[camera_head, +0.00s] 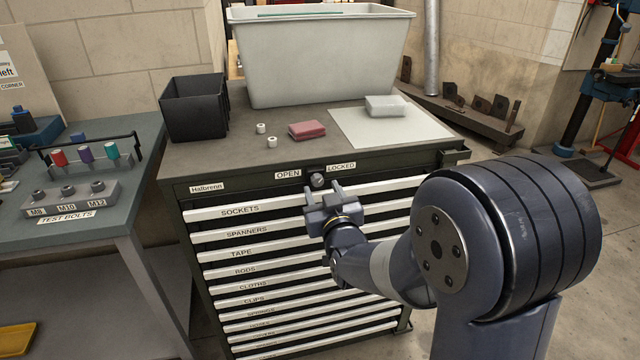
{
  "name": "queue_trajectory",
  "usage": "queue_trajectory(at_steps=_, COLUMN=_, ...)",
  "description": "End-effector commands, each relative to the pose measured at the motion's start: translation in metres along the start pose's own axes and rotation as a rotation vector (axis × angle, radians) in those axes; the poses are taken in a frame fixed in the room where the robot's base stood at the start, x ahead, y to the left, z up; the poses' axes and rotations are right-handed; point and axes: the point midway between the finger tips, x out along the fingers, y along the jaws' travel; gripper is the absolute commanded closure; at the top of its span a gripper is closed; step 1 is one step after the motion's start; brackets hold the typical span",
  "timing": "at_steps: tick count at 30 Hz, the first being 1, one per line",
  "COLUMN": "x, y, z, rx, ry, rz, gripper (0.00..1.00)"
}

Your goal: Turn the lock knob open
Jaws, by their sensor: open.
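The lock knob (318,180) is a small round metal knob on the top front rail of the dark tool cabinet (240,186). An OPEN label (288,175) is at its left and a LOCKED label (341,167) at its upper right. I cannot tell which way the knob is turned. My gripper (322,190) is open, with its two fingers pointing up toward the knob. The fingertips appear just below and to either side of the knob; whether they touch it I cannot tell.
On the cabinet top stand a large pale bin (318,60), a black bin (195,110), a red block (307,130), two small white cylinders and a pale block (386,105). Labelled drawers (240,211) lie below the knob. A bench with test bolts (68,192) stands at left.

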Motion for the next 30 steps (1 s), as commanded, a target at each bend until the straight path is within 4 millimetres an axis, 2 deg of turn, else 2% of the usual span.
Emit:
queue_trajectory(at_steps=3, x=0.017, y=0.0, z=0.0, rx=0.0, ry=-0.001, rz=0.0, gripper=0.53)
queue_trajectory(at_steps=6, x=0.026, y=0.0, z=0.0, rx=0.0, ry=-0.001, rz=0.0, gripper=0.53)
queue_trajectory(at_steps=18, x=0.033, y=0.0, z=0.0, rx=0.0, ry=-0.001, rz=0.0, gripper=0.53)
queue_trajectory(at_steps=30, x=0.033, y=0.0, z=0.0, rx=0.0, ry=-0.001, rz=0.0, gripper=0.85)
